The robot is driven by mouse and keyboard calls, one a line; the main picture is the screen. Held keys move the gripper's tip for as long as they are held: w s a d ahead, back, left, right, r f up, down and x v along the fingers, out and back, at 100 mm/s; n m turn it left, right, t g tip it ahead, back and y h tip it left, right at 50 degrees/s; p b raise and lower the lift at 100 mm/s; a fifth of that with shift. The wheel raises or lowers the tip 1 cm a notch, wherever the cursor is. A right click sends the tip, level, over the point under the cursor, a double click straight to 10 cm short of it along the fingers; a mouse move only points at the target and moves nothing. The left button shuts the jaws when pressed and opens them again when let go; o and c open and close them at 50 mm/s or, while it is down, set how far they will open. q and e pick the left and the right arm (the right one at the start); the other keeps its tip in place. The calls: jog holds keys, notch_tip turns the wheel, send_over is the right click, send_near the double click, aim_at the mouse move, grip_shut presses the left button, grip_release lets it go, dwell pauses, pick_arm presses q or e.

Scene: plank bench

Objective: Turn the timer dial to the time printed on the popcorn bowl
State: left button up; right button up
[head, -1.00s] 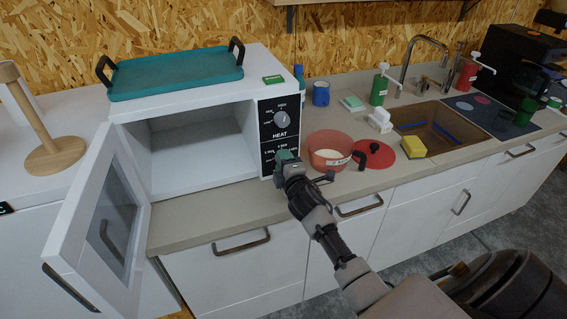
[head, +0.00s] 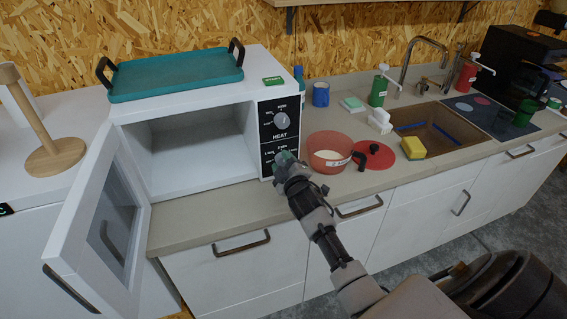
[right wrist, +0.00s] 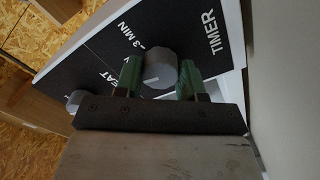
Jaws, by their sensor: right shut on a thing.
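The grey timer dial (right wrist: 161,66) sits on the black control panel, with "TIMER" and "3 MIN" printed near it in the right wrist view. My right gripper (right wrist: 158,76) has its green fingers on either side of the dial and is shut on it. In the head view my right gripper (head: 284,162) is at the lower part of the microwave's panel and hides the dial. The reddish popcorn bowl (head: 325,141) stands on the counter just right of the microwave. Its white label is too small to read. My left gripper is not in view.
The microwave (head: 200,115) has its door (head: 104,215) open to the left and a teal tray (head: 175,75) on top. The heat dial (head: 281,120) is above my right gripper. A red lid (head: 376,157) and a yellow sponge (head: 413,148) lie right of the bowl.

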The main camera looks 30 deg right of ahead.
dwell(0.3)
jog(key=o, duration=0.9)
jog(key=shift+s, duration=0.1)
jog(key=b+v, duration=0.1)
jog(key=v, duration=0.9)
jog(key=shift+s+b, duration=0.35)
jog(key=shift+b, duration=0.05)
